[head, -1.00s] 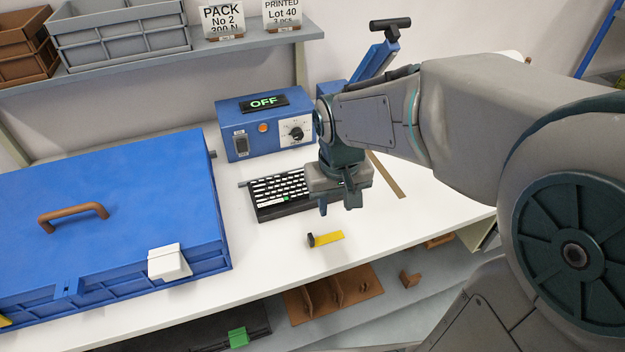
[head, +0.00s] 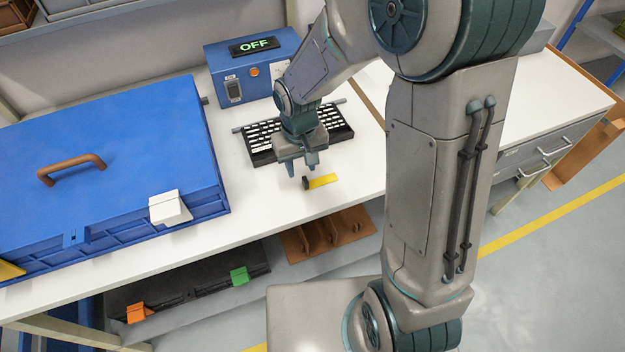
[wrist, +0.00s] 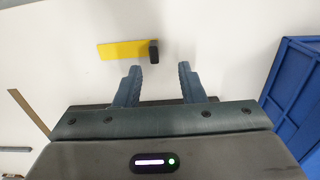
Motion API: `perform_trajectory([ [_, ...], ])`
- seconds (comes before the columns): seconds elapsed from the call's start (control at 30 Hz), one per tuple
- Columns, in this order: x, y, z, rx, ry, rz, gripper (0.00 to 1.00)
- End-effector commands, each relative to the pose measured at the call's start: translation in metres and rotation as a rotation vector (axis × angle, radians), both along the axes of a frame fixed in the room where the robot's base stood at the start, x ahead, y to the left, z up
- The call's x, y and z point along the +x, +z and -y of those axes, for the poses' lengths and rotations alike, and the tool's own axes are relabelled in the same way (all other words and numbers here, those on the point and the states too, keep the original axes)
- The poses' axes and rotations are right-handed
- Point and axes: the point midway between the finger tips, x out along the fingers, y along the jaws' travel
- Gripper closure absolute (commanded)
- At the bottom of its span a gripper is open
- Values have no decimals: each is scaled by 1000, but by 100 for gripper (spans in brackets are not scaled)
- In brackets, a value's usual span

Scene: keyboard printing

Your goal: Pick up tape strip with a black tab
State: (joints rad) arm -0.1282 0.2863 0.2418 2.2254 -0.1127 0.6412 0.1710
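The yellow tape strip (head: 323,181) with its black tab (head: 306,184) lies on the white table in front of the keyboard (head: 262,140). In the wrist view the yellow strip (wrist: 122,50) lies beyond my fingertips, with the black tab (wrist: 154,51) ahead of the gap between them. My gripper (head: 302,172) points down beside the tab, apart from it. It also shows in the wrist view (wrist: 160,68) with its two fingers spread and nothing between them. My gripper and arm hide part of the keyboard.
A large blue box (head: 110,150) with a brown handle and white latch stands on the left. A blue control unit (head: 228,72) reading OFF stands behind the keyboard. The table (head: 270,205) is clear around the strip. A lower shelf holds a brown divided tray (head: 325,236).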

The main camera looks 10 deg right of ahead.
Motion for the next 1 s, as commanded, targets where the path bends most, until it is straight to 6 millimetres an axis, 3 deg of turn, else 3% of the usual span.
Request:
perform_trajectory([
  [0.4, 1, -46, 7, -1, 2, -3, 64],
  [0.73, 1, -51, 7, -1, 0, 1, 64],
  [0.87, 1, -51, 7, 0, 0, 1, 97],
  [1.0, 1, -51, 7, 0, 0, 1, 100],
])
